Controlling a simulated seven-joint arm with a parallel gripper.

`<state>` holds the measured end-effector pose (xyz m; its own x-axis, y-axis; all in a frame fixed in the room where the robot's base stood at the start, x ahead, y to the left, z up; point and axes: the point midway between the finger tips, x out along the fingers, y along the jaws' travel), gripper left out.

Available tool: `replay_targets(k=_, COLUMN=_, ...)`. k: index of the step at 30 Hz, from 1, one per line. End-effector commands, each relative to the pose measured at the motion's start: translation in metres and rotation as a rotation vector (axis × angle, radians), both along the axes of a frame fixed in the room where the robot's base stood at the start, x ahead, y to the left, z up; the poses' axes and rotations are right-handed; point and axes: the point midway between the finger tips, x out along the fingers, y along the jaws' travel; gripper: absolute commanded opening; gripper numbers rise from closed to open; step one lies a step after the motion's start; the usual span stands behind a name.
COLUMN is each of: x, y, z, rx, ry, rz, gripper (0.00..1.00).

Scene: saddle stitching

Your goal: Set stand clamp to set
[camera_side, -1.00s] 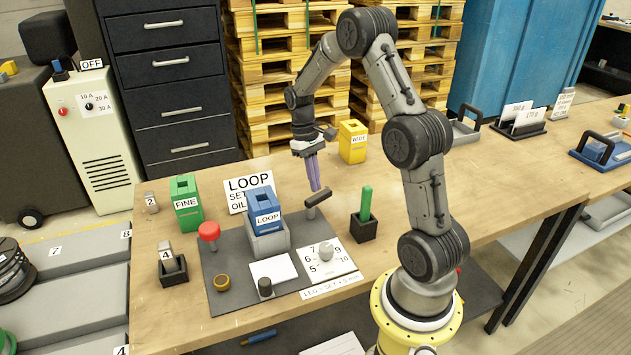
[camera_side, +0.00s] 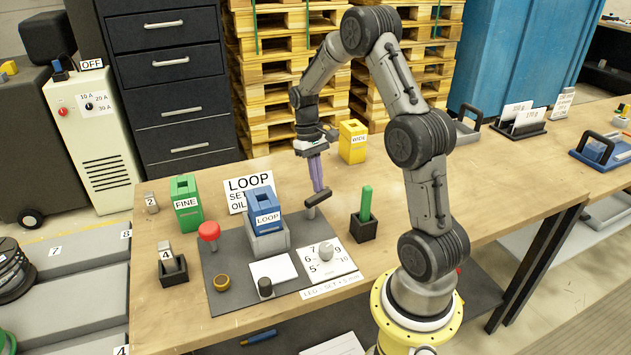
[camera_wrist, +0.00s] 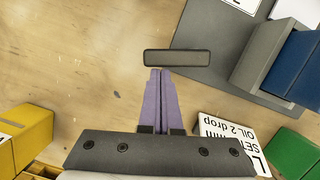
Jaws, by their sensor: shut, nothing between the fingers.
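The stand clamp appears as a dark bar handle (camera_side: 318,198) on a short grey post, at the back right corner of the dark mat. In the wrist view the handle (camera_wrist: 177,57) lies crosswise just beyond my fingertips. My gripper (camera_side: 319,190) points down with its purple fingers together and empty. Its tips are right at the handle, and I cannot tell whether they touch it. In the wrist view my gripper (camera_wrist: 160,72) shows both fingers closed side by side. The blue LOOP block (camera_side: 265,213) sits in a grey holder (camera_side: 268,241) left of the handle.
A dial (camera_side: 326,252) with numbers, a white pad (camera_side: 273,270) and a red knob (camera_side: 208,231) are on the mat (camera_side: 222,262). A green stick (camera_side: 366,203) stands in a black block to the right. The yellow WIDE block (camera_side: 353,141) stands behind.

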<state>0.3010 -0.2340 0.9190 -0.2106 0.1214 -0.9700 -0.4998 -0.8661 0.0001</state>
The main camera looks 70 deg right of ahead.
Motion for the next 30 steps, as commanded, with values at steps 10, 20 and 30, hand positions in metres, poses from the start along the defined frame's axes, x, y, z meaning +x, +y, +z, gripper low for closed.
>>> replay_targets(k=10, x=-0.004, y=0.000, z=0.000, rx=0.001, ry=0.000, rz=-0.070, gripper=0.00)
replay_targets(k=20, x=-0.013, y=0.001, z=0.000, rx=0.002, ry=0.003, rz=-0.205, gripper=0.00)
replay_targets(k=30, x=-0.030, y=0.006, z=0.000, rx=0.002, ry=0.003, rz=-0.508, gripper=0.00)
